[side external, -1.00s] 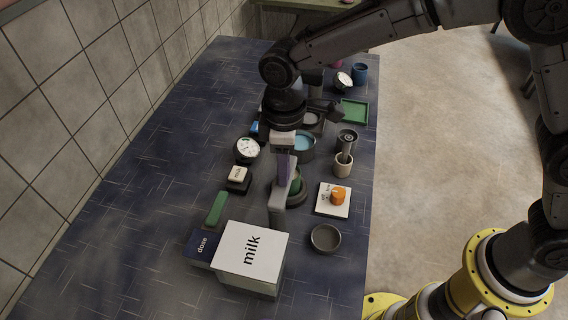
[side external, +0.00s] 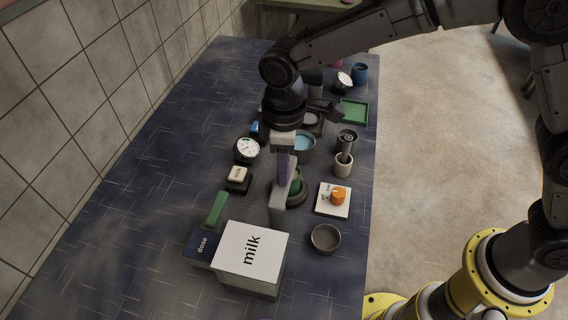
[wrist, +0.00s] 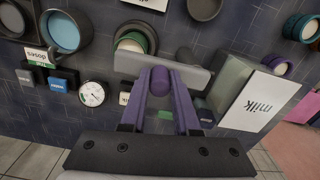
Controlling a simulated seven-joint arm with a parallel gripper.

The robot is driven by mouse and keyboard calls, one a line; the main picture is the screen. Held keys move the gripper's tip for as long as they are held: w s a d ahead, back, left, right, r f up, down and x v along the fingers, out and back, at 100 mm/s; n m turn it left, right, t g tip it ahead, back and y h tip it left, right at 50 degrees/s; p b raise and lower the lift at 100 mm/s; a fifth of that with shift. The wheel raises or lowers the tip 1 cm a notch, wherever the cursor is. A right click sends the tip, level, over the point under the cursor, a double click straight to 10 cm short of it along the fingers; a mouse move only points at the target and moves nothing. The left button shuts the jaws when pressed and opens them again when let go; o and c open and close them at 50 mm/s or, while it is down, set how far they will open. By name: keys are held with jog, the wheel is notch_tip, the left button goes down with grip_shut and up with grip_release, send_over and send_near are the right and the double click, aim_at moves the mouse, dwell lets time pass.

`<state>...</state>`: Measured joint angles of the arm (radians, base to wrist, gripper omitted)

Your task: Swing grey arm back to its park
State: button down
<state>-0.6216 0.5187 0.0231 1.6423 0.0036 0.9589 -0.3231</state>
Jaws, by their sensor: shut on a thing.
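The grey arm (side external: 278,204) is a flat bar standing near the milk box, beside a dark round holder with a green inside (side external: 298,190). In the wrist view the grey arm (wrist: 190,76) runs crosswise just past my fingertips, its right end near the milk box. My gripper (side external: 284,170) points down, its purple fingers shut on a purple rounded knob (wrist: 160,82) at the grey arm. The green-lined holder (wrist: 130,43) lies just beyond the bar in the wrist view. My fingers hide part of the bar. No park mark can be made out.
The milk box (side external: 250,255) and dark dose box (side external: 202,245) stand close by at the front. An orange knob on a white plate (side external: 336,197), a dark bowl (side external: 325,238) and a grey cup (side external: 343,165) stand to the right. A white dial (side external: 247,149) is left.

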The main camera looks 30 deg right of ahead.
jog(key=shift+s+r, duration=0.1)
dwell(0.7)
jog(key=s+m, duration=0.7)
jog(key=m, duration=1.1)
jog(key=shift+s, duration=0.25)
jog(key=shift+a, duration=0.15)
dwell(0.4)
jog(key=c, duration=0.6)
grip_release()
jog(key=shift+s, duration=0.1)
jog(key=shift+c, duration=0.2)
notch_tip(320, 180, up, 14)
